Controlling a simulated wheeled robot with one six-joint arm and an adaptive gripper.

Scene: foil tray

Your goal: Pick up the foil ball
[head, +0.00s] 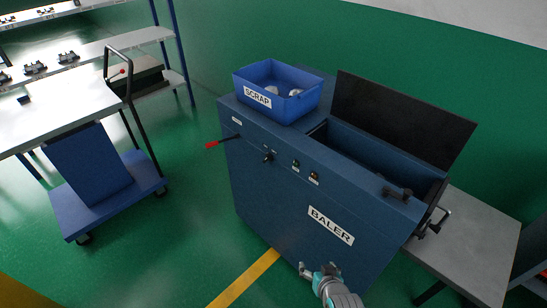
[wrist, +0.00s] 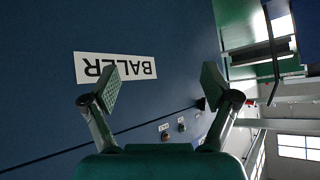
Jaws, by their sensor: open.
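Light grey crumpled pieces, which look like foil balls (head: 271,90), lie in the blue bin labelled SCRAP (head: 258,97) on top of the baler. They are small, and I cannot tell them clearly apart. My gripper (head: 320,268) is low in front of the baler, well below and to the right of the bin. In the wrist view my gripper (wrist: 160,88) has its two fingers spread wide with nothing between them. It faces the baler's front panel with the BALER label. No foil shows in the wrist view.
The dark blue baler (head: 290,190) has a raised black lid (head: 400,115) over an open chamber right of the bin. A grey table (head: 470,240) stands right, a blue cart (head: 100,195) left. Green floor between is clear.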

